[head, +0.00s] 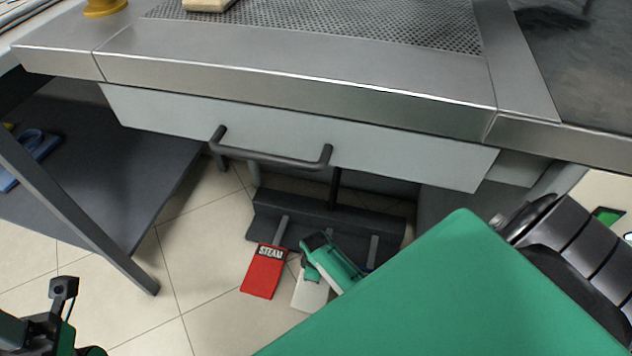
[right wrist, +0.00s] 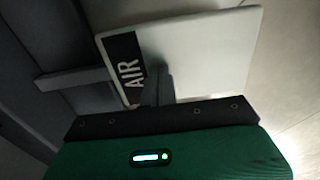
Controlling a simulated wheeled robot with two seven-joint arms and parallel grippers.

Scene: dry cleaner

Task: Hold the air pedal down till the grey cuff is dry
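The air pedal is a white plate (right wrist: 205,55) with a black band lettered AIR in the right wrist view. It also shows in the head view (head: 309,296), partly hidden by my green right gripper (head: 312,262). In the right wrist view the gripper's dark fingers (right wrist: 158,88) are together over the pedal, near the lettered band, with nothing seen between them. I cannot tell whether they touch it or how far it is pressed. My left gripper (head: 62,300) is at the bottom left, away from the pedals; its fingers are unclear. I see no grey cuff.
A red STEAM pedal (head: 264,272) lies just left of the air pedal. A dark pedal base (head: 335,228) sits behind, under a grey drawer front with a dark handle (head: 270,158). The steel table edge (head: 290,88) overhangs.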

